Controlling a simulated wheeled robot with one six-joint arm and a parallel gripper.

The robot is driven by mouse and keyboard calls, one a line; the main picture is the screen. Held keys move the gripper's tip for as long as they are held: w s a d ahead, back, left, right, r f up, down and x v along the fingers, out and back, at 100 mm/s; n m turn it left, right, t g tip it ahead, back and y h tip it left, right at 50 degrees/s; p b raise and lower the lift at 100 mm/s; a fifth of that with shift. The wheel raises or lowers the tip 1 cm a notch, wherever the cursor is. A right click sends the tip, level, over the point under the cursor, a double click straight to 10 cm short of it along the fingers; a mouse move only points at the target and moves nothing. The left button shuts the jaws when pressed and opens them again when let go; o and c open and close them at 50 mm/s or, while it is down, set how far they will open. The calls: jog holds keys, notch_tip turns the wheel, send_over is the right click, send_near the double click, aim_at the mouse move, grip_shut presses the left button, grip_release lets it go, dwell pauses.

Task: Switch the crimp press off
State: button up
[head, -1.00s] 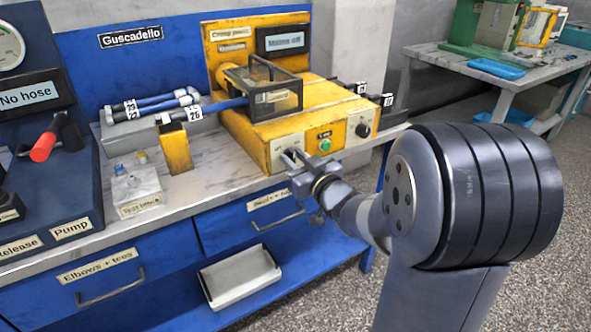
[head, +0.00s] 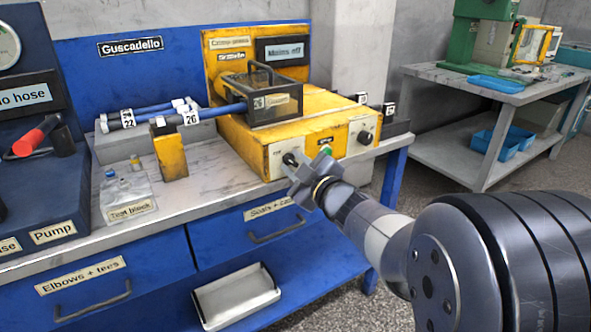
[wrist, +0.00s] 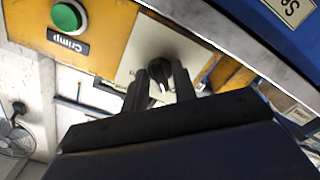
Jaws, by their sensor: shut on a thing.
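The yellow crimp press (head: 290,120) stands on the bench, with a clear-sided guard box over a blue hose. Its upper sign (head: 284,48) reads "Mains off". In the wrist view my two fingers (wrist: 162,75) are closed around the black rotary knob (wrist: 181,78), which has a white pointer mark. The green Crimp button (head: 326,150) is just right of my gripper; it also shows in the wrist view (wrist: 67,17).
A second black knob (head: 365,137) is on the press's right panel. A yellow block (head: 170,152) and a test block (head: 127,198) stand left. Blue drawers with handles are below, over a pale tray (head: 236,296). A grey side table (head: 520,95) stands at the back right.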

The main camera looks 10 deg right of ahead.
dwell(0.4)
jog(key=o, duration=0.7)
jog(key=shift+c, duration=0.2)
jog(key=p+v, duration=0.2)
jog(key=v, duration=0.8)
jog(key=shift+s, duration=0.4)
jog(key=shift+w, duration=0.1)
